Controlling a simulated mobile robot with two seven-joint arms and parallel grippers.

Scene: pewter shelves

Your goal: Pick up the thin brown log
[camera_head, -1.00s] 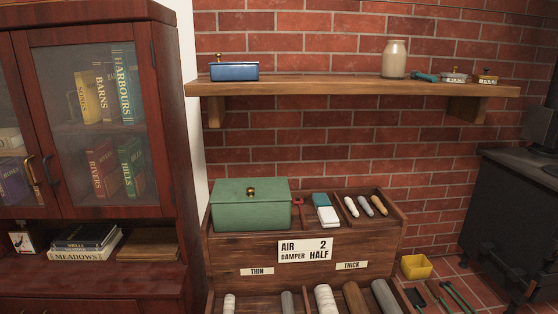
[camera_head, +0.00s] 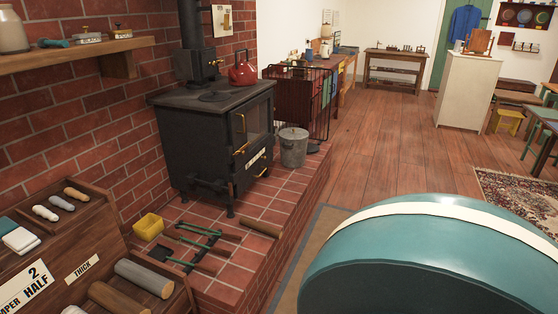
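A short, slim brown log (camera_head: 260,229) lies on the brick hearth in front of the stove, apart from the tools there. It looks like the thin brown log, though its thickness is hard to judge. The rack's THIN section is out of view. Neither of my grippers is in view.
A black stove (camera_head: 215,130) stands on the raised brick hearth. A large teal rounded shape with a white stripe fills the lower right.

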